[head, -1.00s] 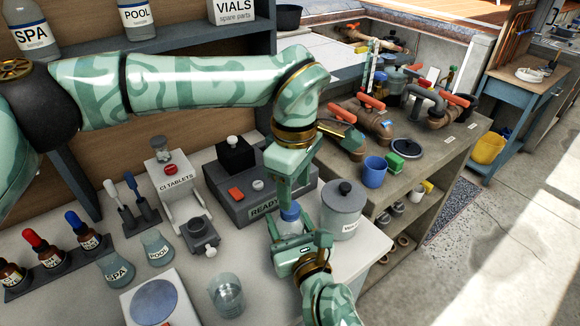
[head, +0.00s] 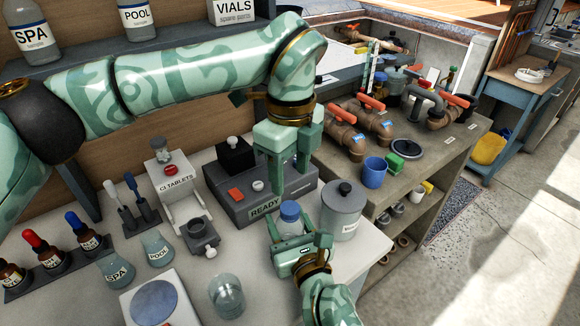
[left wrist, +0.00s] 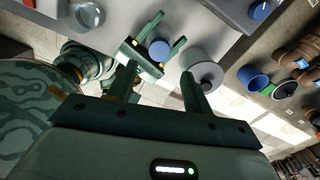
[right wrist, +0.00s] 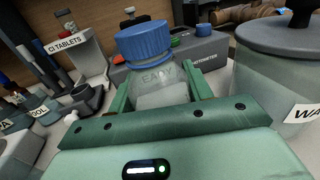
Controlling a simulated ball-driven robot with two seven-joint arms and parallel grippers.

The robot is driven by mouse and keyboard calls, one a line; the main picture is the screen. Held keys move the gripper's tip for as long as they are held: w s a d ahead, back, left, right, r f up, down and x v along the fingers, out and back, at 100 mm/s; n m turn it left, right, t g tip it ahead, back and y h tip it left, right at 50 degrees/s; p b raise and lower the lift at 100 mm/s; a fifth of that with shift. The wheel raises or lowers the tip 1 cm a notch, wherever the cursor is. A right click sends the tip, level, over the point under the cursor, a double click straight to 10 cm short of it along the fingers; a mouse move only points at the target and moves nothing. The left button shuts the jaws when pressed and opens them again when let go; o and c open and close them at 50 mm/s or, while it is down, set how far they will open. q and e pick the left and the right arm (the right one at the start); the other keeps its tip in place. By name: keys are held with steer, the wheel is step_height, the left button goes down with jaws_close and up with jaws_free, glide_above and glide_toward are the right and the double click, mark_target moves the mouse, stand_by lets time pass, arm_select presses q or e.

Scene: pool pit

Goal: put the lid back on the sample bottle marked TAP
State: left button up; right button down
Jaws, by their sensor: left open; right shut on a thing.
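A clear sample bottle (right wrist: 160,92) stands upright between the fingers of my right gripper (head: 298,236), which is shut on it. A blue lid (right wrist: 145,40) sits on top of the bottle, apparently level; whether it is tight cannot be told. The lettering on the bottle is too faint to read surely. In the head view the lid (head: 289,209) shows just below my left gripper (head: 291,178). That gripper is open and empty, its fingers apart above the lid. The left wrist view shows the lid (left wrist: 160,49) beyond the open fingers.
A grey lidded jar (head: 342,212) stands close right of the bottle. The READY photometer box (head: 245,197) is just behind. A beaker (head: 227,296) and a round-plated device (head: 155,302) lie to the front left. A blue cup (head: 374,172) stands on the bench at right.

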mark_target(290, 207)
arm_select(q)
steer(key=shift+r+n, duration=0.1)
steer(key=shift+n, duration=0.6)
steer(key=shift+f, duration=4.05)
steer(key=shift+c, duration=0.3)
